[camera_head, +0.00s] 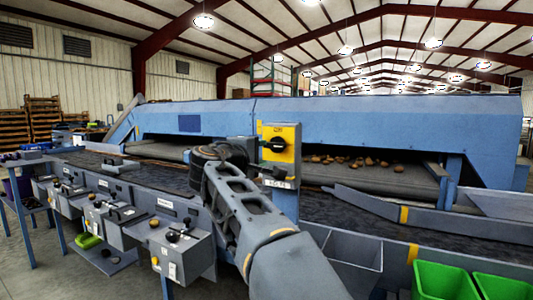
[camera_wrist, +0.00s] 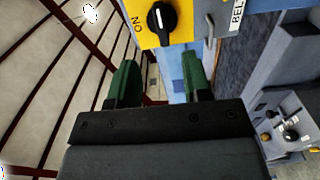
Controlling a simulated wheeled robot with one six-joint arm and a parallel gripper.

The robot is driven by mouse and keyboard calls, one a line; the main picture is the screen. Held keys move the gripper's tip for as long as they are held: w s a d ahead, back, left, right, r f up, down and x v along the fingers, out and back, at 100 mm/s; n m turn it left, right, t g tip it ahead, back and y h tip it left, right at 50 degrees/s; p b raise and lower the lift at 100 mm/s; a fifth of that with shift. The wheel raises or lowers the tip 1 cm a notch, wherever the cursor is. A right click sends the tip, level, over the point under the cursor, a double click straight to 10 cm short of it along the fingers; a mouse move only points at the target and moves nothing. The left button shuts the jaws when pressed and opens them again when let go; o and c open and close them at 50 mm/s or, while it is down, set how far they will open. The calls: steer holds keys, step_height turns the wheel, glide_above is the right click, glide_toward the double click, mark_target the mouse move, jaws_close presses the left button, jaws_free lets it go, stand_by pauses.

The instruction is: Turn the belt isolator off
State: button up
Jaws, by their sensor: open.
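The belt isolator is a yellow plate (camera_head: 289,133) with a black rotary knob (camera_head: 278,145) on a grey-blue post. In the wrist view the knob (camera_wrist: 162,22) sits at the top, with an "ON" mark at its left and a "BEL…" label at its right. A small white mark shows on the knob; its exact setting is hard to tell. My gripper (camera_head: 258,146) is close to the left side of the knob. In the wrist view my gripper's green fingers (camera_wrist: 158,75) are spread apart with nothing between them. The knob appears just beyond the fingertips.
A long blue machine housing (camera_head: 350,118) stands behind, with potatoes (camera_head: 350,161) on its belt. Grey control boxes (camera_head: 176,250) line the near edge at left. Green crates (camera_head: 445,281) stand at the lower right.

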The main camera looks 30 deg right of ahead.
steer(key=shift+v, duration=1.15)
steer(key=shift+p, duration=0.3)
